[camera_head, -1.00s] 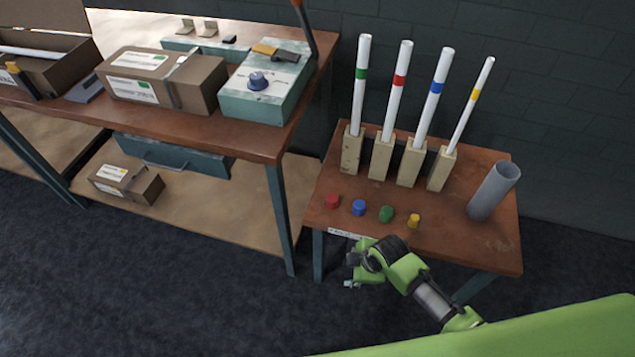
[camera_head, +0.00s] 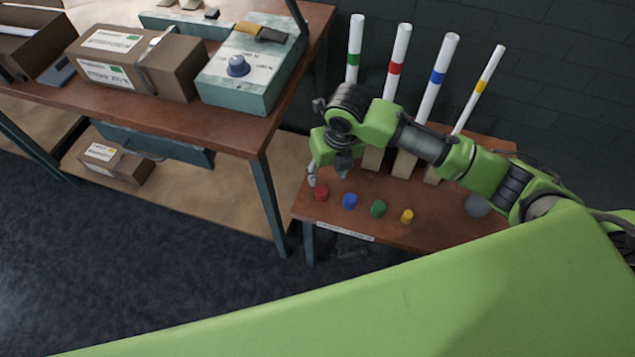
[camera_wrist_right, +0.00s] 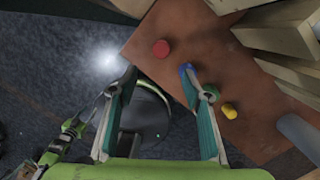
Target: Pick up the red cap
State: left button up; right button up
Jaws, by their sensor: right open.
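The red cap (camera_head: 321,194) is at the front left of the small brown table (camera_head: 450,231), first in a row of caps. My right gripper (camera_head: 327,176) is above and just behind it in the head view, pointing down, open and empty. In the right wrist view the red cap (camera_wrist_right: 161,49) lies beyond the fingertips, between the lines of the two spread fingers (camera_wrist_right: 160,80). No finger visibly touches it. My left gripper does not show in the head view.
Blue (camera_head: 349,200), green (camera_head: 378,208) and yellow (camera_head: 407,216) caps stand to the right of the red one. Banded white tubes (camera_head: 434,82) in wooden holders stand behind, partly hidden by my right arm. A workbench (camera_head: 240,137) with boxes is at left.

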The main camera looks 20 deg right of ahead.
aim_at(322, 190)
jog(key=shift+n, duration=0.9)
jog(key=f, duration=0.2)
jog(key=w+f, duration=0.1)
jog(key=f, duration=0.4)
jog(key=shift+w+d+f, duration=0.1)
jog(key=shift+w+d, duration=0.05)
jog(key=shift+w, duration=0.1)
jog(key=f, duration=0.2)
jog(key=a+f, duration=0.1)
jog(key=f, duration=0.1)
jog(key=shift+w, duration=0.4)
jog(key=shift+w+f, duration=0.15)
jog(key=shift+f, duration=0.35)
jog(key=c, duration=0.8)
